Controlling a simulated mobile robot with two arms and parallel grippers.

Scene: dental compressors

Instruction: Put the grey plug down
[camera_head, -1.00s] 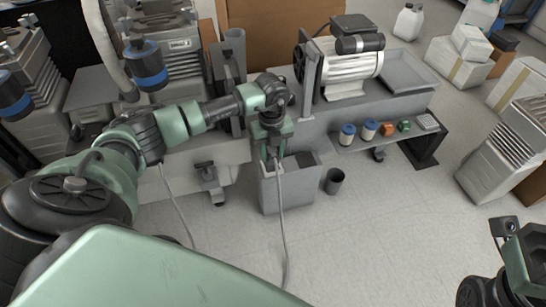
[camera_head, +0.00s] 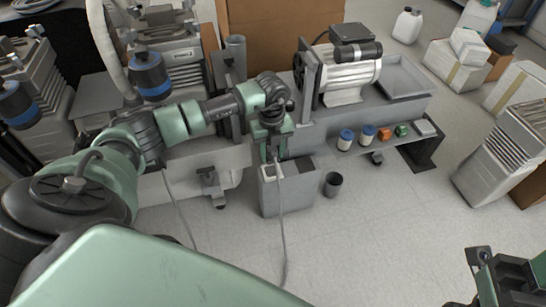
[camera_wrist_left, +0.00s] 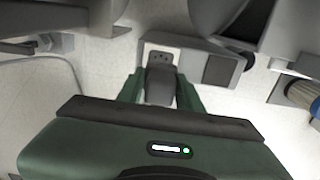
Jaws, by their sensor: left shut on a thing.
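My left gripper (camera_head: 274,158) is above the top of a grey box (camera_head: 288,192) on the floor. In the left wrist view it is shut on the grey plug (camera_wrist_left: 160,86), which sits between its green fingers. A pale grey cable (camera_head: 281,235) hangs from the plug down the front of the box to the floor. A light socket plate (camera_wrist_left: 161,57) on the box top shows just beyond the plug; I cannot tell whether they touch. My right gripper (camera_head: 497,273) is partly in view at the lower right, its fingers unclear.
A dark cup (camera_head: 333,184) stands right of the box. Behind is a grey bench with a motor (camera_head: 348,76), a tray (camera_head: 403,78) and a low shelf with several small jars and blocks. Open floor lies in front and to the right. White boxes (camera_head: 458,66) stand at the right.

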